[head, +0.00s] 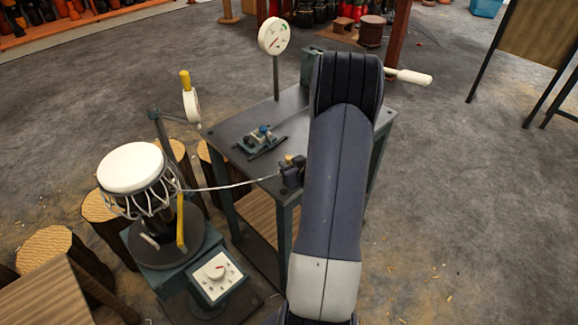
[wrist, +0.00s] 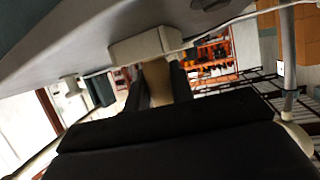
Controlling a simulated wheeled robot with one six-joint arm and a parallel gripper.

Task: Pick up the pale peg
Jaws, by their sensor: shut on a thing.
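The wrist view shows my gripper (wrist: 160,92), its two dark fingers closed on the pale peg (wrist: 157,80), a tan piece between them. Just beyond the fingertips is a pale grey block (wrist: 148,45) below a large grey surface; I cannot tell if the peg touches the block. In the head view my arm hides most of my gripper and the peg cannot be made out.
The dark metal table (head: 235,130) carries a small clamp-like device (head: 264,138) and a round dial on a post (head: 274,36). A white handle (head: 408,76) juts out at its right. A dial box (head: 217,274) stands before the drum. Floor at right is open.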

